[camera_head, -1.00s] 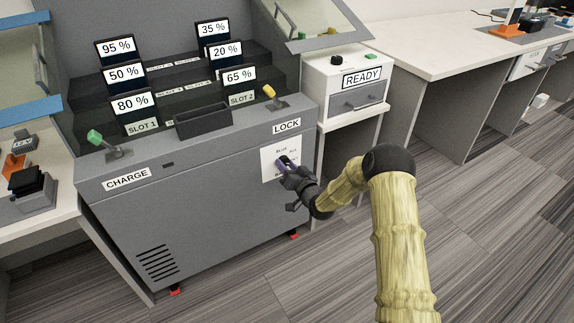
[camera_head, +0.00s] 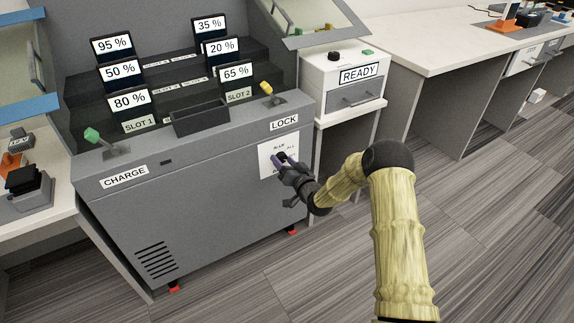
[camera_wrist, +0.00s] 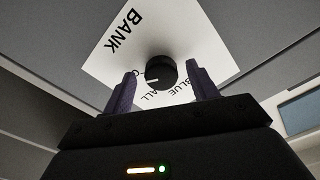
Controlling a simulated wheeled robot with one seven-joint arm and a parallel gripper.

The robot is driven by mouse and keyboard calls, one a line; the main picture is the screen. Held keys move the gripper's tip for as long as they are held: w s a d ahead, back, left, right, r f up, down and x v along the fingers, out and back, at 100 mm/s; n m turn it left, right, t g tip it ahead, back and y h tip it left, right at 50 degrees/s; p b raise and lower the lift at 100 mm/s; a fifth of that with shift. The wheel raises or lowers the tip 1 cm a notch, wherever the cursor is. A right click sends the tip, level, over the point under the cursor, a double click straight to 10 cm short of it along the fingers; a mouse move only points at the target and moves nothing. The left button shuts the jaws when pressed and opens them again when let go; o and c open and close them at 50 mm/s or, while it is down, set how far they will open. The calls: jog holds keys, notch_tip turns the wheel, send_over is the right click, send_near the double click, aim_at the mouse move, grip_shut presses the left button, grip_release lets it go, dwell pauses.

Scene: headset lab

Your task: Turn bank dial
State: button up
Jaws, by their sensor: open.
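The bank dial is a round black knob (camera_wrist: 161,72) with a white pointer line, on a white plate (camera_wrist: 117,62) printed BANK, BLUE and ALL in the wrist view. The pointer is toward the left, slightly down, in that view. My gripper (camera_wrist: 160,88) is open, with one dark purple finger on each side of the knob and gaps to both. I cannot tell how deep the fingers reach along the knob. In the head view my gripper (camera_head: 284,159) is at the white plate (camera_head: 267,165) on the cabinet front and hides most of the dial.
The grey charging cabinet (camera_head: 200,220) carries a CHARGE lever (camera_head: 93,136) with a green knob and a LOCK lever (camera_head: 267,88) with a yellow knob. Battery packs with percent signs stand in its slots. A white READY box (camera_head: 345,75) stands on the right. Floor is clear in front.

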jog(key=shift+s+d, duration=0.1)
jog(key=shift+s, duration=0.05)
jog(key=p+v, duration=0.4)
jog(key=v, duration=1.3)
jog(key=shift+d, duration=0.1)
jog(key=s+d+r+n+g+h, duration=0.2)
jog(key=s+d+r+g+h, duration=0.5)
jog(key=d+r+h, duration=0.1)
jog(key=s+d+r+m+g+h, duration=0.1)
jog(key=s+d+r+g, duration=0.15)
jog(key=s, duration=0.55)
jog(key=s+d+r+m+g+h, duration=0.1)
jog(key=s+r+m+g, duration=0.2)
jog(key=s, duration=0.5)
notch_tip(320, 180, up, 36)
jog(key=n+p, duration=0.1)
jog(key=p, duration=3.3)
jog(key=shift+a+p, duration=0.15)
jog(key=shift+p, duration=0.2)
